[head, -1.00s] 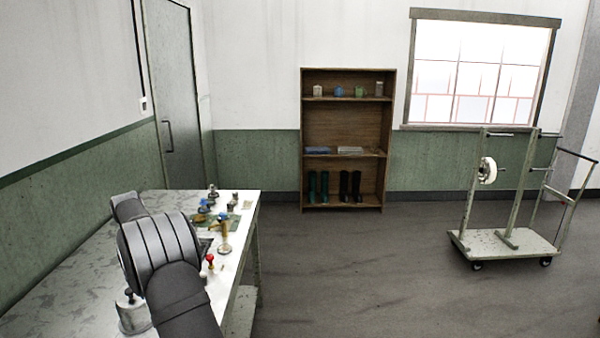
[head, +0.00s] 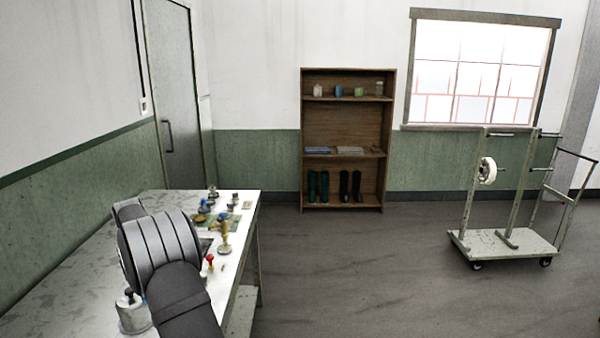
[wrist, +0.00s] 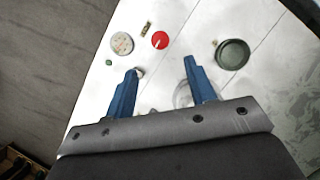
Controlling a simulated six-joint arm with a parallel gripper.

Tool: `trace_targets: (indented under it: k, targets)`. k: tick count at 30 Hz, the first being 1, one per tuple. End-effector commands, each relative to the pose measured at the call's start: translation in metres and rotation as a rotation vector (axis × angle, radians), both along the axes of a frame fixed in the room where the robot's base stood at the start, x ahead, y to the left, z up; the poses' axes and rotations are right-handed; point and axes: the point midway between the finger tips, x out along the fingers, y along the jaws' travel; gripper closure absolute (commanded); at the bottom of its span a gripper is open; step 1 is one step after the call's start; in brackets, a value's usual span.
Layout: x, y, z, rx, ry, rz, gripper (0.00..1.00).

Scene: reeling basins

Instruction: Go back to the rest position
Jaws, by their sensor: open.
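My gripper (wrist: 160,80) shows in the wrist view as two blue fingers, spread apart with nothing held between them. It points down over the white table top (wrist: 200,20). In the head view my dark arm is at the lower left over the worktable (head: 60,285), and it hides the gripper there. In the wrist view a round red thing (wrist: 160,40) and a pale speckled disc (wrist: 122,43) lie beyond the fingertips. A dark green round dish (wrist: 232,53) is to the right. A pale round thing is partly hidden by the right finger.
In the head view a red-topped piece (head: 210,262), a brass-coloured piece (head: 224,236) and a metal canister (head: 132,312) stand on the table near my arm. A shelf (head: 345,112) is at the back wall, and a cart (head: 510,246) stands at right. The floor between is clear.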

Motion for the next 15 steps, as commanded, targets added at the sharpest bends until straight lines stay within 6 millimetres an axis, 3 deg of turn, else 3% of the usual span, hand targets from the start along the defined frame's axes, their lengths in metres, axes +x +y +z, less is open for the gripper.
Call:
trace_targets:
  k: [15]
  targets:
    - [-0.026, -0.029, -0.093, -0.001, 0.001, -0.021, 0.49]
